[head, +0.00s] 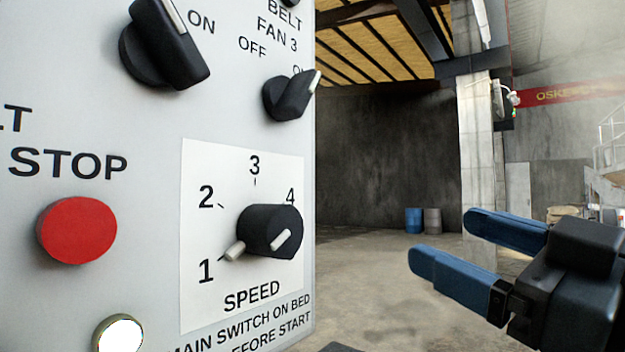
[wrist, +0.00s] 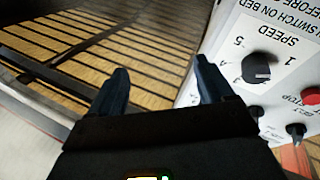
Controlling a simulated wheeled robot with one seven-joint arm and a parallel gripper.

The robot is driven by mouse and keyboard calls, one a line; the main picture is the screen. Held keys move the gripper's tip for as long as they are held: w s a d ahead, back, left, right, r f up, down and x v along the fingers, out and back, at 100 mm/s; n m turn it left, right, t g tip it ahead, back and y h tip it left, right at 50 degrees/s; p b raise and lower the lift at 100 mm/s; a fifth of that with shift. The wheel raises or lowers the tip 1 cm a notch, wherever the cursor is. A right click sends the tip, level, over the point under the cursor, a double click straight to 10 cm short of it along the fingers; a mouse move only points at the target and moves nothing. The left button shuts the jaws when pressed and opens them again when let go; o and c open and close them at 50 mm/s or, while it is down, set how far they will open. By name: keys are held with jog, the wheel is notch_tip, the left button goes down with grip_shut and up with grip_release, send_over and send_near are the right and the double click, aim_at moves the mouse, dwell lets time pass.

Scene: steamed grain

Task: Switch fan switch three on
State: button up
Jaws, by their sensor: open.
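The fan three switch (head: 288,96) is a black rotary knob near the panel's right edge, under the label BELT FAN 3. Its white mark points up and right, toward the partly covered ON label; OFF is at its upper left. In the wrist view, which is turned over, the small black knob below the speed dial appears to be this switch (wrist: 255,112). My gripper (head: 442,235) has blue fingers, open and empty, to the right of the panel and lower than the switch. In the wrist view my gripper (wrist: 162,65) has nothing between its fingers.
The grey panel (head: 140,300) also holds a speed dial (head: 268,230), a red stop button (head: 77,230) and a larger black knob (head: 162,45) marked ON. A white lamp (head: 118,333) sits below. Open floor lies right of the panel, with barrels (head: 413,220) far behind.

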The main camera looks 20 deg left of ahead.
jog(key=s+a+r+n+g+y, duration=0.2)
jog(key=s+a+r+n+g, duration=0.15)
jog(key=r+n, duration=0.35)
jog(key=n+g+h+b, duration=0.1)
jog(key=n+g, duration=0.2)
jog(key=n, duration=0.1)
send_near(308, 89)
jog(key=x, duration=0.3)
jog(key=shift+p+x, duration=0.5)
jog(key=shift+x, duration=2.85)
